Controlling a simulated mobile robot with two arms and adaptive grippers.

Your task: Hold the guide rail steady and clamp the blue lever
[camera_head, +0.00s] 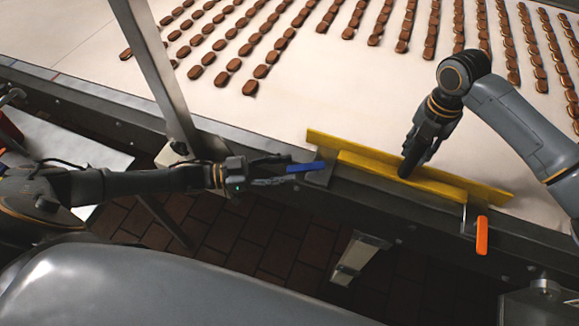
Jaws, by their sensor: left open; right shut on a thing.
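The yellow guide rail (345,143) lies along the near edge of the conveyor, slanting down to the right. My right gripper (405,172) comes from above and is shut on the rail near its middle; its fingertips partly hide the rail. The blue lever (306,167) sticks out at the left end of the rail's mount, pointing left to right. My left gripper (288,170) is open at the lever's left end, with its fingers around or just beside it; I cannot tell whether they touch it.
An orange lever (482,235) hangs down at the rail's right end. Rows of brown sandwich biscuits (250,87) lie on the pale conveyor belt (330,90). A grey metal post (160,75) rises left of the rail. The belt around the rail is clear.

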